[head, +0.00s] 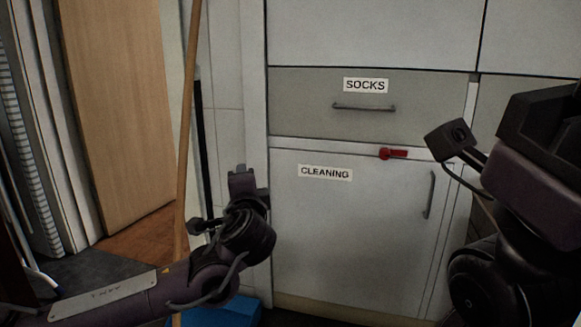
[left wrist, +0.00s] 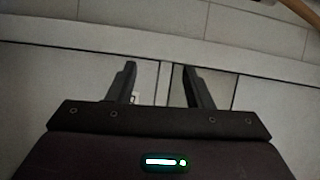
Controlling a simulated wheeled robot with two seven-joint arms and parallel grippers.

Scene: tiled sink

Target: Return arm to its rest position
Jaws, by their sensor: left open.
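My left arm comes in from the lower left of the head view. Its gripper (head: 243,182) is raised in front of the left edge of the cleaning cupboard, small and dark there. In the left wrist view the two fingers (left wrist: 163,85) stand apart with nothing between them, so it is open and empty. My right arm (head: 520,185) is at the right edge of the head view. The dark block at its end (head: 545,118) is cut off by the frame, and its fingers cannot be made out.
A drawer labelled SOCKS (head: 420,100) sits above a cupboard door labelled CLEANING (head: 350,235); both are shut. A red object (head: 393,154) is between them. A wooden pole (head: 187,120) stands left, above a blue thing (head: 225,312). A wooden panel (head: 115,110) is farther left.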

